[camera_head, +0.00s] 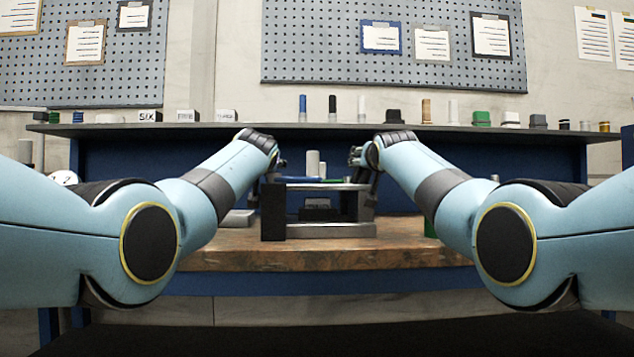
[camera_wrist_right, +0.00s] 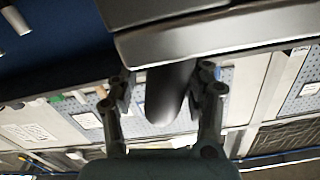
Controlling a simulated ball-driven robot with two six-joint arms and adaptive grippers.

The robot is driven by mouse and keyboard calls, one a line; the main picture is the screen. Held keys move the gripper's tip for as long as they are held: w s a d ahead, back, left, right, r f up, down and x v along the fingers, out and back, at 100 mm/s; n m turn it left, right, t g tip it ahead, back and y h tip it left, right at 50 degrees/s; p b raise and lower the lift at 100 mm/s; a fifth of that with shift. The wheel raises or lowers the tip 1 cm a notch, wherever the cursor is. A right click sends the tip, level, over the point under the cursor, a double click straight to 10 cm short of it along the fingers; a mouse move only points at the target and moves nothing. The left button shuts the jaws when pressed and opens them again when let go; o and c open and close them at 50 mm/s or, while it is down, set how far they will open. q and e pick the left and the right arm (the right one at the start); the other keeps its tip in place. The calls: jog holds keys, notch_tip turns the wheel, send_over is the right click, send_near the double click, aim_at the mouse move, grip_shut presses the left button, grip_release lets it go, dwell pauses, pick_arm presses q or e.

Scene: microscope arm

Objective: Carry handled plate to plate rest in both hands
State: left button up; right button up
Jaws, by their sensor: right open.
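A flat grey plate (camera_head: 318,186) lies level across the top of a dark frame on the bench, between my two hands. In the right wrist view a dark rounded handle (camera_wrist_right: 168,92) juts out from below a grey slab with a pale edge (camera_wrist_right: 215,35). My right gripper (camera_head: 357,160) is at the right end of the plate; in its wrist view (camera_wrist_right: 163,88) its fingers stand apart on either side of the handle. My left gripper (camera_head: 279,163) is at the plate's left end, small and partly hidden, so its jaws cannot be read. I cannot make out the plate rest for certain.
The frame has a black block (camera_head: 273,212) at its left and a grey base (camera_head: 330,230) on the brown bench top (camera_head: 240,253). A green item (camera_head: 430,228) is partly behind my right arm. A back shelf (camera_head: 330,127) holds bottles and boxes.

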pick_arm(q)
jog(key=shift+w, duration=0.1)
pick_arm(e)
jog(key=shift+w, duration=0.1)
pick_arm(q)
grip_shut()
pick_arm(e)
grip_shut()
